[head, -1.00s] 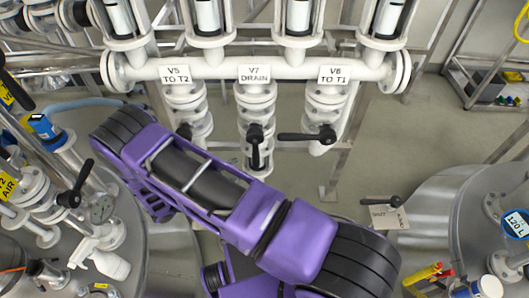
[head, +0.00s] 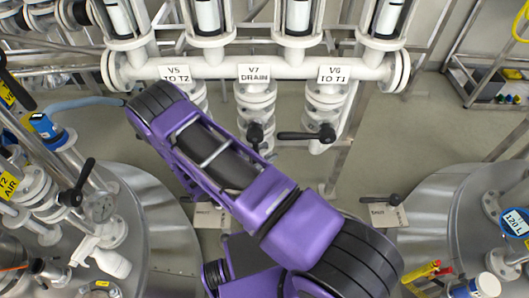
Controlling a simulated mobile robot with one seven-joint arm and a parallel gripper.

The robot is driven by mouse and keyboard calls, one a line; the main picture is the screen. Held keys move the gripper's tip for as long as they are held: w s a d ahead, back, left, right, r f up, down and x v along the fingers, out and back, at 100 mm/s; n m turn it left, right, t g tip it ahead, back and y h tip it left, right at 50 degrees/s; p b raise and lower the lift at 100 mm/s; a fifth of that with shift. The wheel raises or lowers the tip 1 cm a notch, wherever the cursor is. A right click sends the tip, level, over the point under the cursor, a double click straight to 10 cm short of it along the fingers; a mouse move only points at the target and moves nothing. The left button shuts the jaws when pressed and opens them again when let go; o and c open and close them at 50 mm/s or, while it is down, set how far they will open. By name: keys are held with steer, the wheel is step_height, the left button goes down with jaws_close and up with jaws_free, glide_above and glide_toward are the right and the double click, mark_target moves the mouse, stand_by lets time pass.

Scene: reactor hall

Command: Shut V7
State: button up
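The V7 DRAIN label (head: 254,73) is on the white manifold pipe in the head view, above the middle valve. The V7 valve (head: 256,103) hangs below it as a white flanged body. Its black handle (head: 255,134) points down, in line with the pipe; its lower end is close to or behind my purple arm. My arm crosses the picture from lower right to upper left, covering part of the V5 valve. My gripper is not visible, and I cannot see whether anything touches the V7 handle.
The V6 valve (head: 323,104) at right has its black handle (head: 306,136) lying crosswise, near V7's handle. The V5 label (head: 174,74) is at left. Steel tanks (head: 165,222) stand on both sides. Black-handled T2 AIR valve (head: 76,186) is at left. Open floor (head: 392,134) shows at right.

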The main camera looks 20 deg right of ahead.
jaws_close()
stand_by(1.2)
